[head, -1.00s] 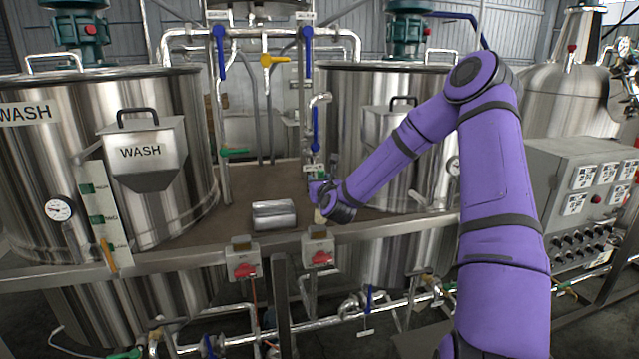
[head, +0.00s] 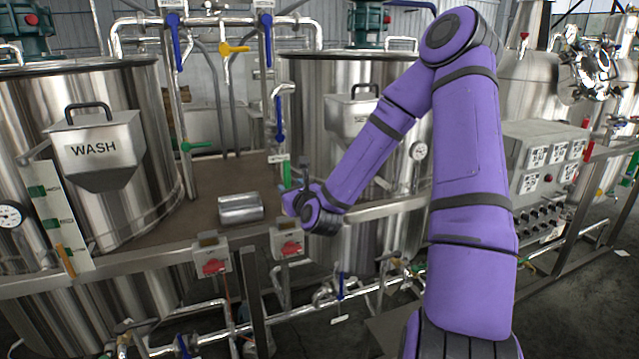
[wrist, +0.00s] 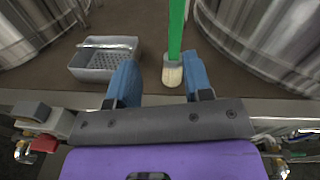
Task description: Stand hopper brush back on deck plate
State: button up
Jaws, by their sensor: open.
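The hopper brush has a green handle (head: 287,172) and a pale bristle head (wrist: 172,75). It looks upright, bristles down, on the brown deck plate (wrist: 150,17). In the head view my gripper (head: 288,203) is in front of its lower part and hides it. In the wrist view my gripper (wrist: 162,80) is open, with a blue finger on either side of the brush in the picture. The bristle head shows in the gap, nearer the right finger. I cannot tell whether the fingers reach around it or touch it.
A grey perforated basket (wrist: 88,72) sits on the deck left of the brush. Steel tanks stand on both sides, the left with a WASH hopper (head: 95,150). Blue-handled valve pipes (head: 268,80) rise behind. Red-switched boxes (head: 212,262) line the deck's front rail.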

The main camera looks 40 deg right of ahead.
jog(key=s+a+r+n+g+y, duration=0.25)
jog(key=s+a+r+n, duration=0.2)
jog(key=n, duration=0.65)
jog(key=s+a+r+n+g+y, duration=0.1)
jog(key=s+a+r+n+g, duration=0.25)
jog(key=a+n, duration=0.45)
jog(key=s+r+n+g, duration=0.3)
jog(key=s+r+n, duration=0.2)
jog(key=s, duration=0.8)
jog(key=s+r+n+g, duration=0.2)
jog(key=s+r+n, duration=0.3)
jog(key=s+n, duration=0.7)
jog(key=shift+s+a+n+g, duration=0.3)
jog(key=shift+s+a+g, duration=0.1)
jog(key=shift+s, duration=0.2)
jog(key=shift+r+y, duration=0.1)
jog(key=shift+y, duration=0.15)
